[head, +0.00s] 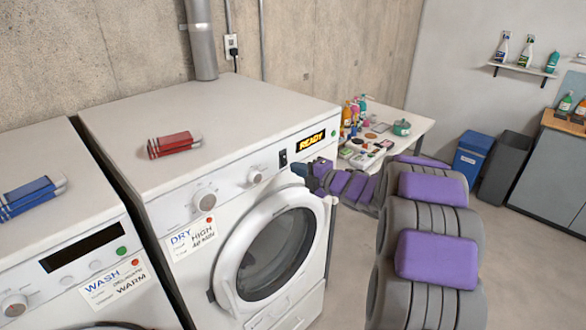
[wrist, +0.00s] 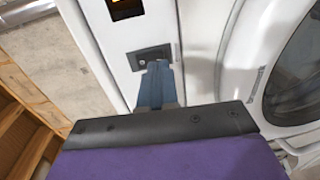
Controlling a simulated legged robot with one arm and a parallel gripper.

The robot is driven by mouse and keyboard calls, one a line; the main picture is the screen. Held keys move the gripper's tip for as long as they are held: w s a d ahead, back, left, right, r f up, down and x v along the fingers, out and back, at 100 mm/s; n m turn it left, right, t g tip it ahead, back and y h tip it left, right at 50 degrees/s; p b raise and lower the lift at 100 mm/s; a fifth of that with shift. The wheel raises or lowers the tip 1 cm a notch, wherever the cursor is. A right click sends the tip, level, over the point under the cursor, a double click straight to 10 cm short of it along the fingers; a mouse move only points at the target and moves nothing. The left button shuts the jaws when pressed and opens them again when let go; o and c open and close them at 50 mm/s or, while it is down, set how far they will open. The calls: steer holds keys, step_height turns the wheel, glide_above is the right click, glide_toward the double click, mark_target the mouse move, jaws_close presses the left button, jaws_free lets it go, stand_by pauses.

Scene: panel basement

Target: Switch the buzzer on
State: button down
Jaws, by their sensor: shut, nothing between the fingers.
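A small dark rocker switch (head: 283,158) sits on the white dryer's (head: 235,120) front panel, between a small knob and the lit display; no buzzer label on it is readable. In the wrist view the switch (wrist: 148,56) shows in a dark plate just beyond the fingers. My gripper (head: 300,170) is shut and empty, its blue-grey fingertips right in front of the panel near the switch. In the wrist view the fingertips (wrist: 159,66) overlap the right lower part of the switch plate; I cannot tell whether they touch it. The switch's position is unclear.
The dryer display (head: 310,140) reads READY. A large dial (head: 205,198) and small knob (head: 254,176) are to the left, the round door (head: 278,255) below. A washer (head: 70,230) stands left.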

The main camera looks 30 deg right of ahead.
mark_target(284, 159)
steer(key=shift+x, duration=1.3)
steer(key=shift+f+b, duration=0.15)
steer(key=shift+b, duration=0.2)
steer(key=shift+w+f+t+b, duration=0.1)
steer(key=shift+t+b, duration=0.2)
steer(key=shift+b, duration=0.5)
steer(key=shift+r, duration=0.2)
steer(key=shift+f, duration=0.15)
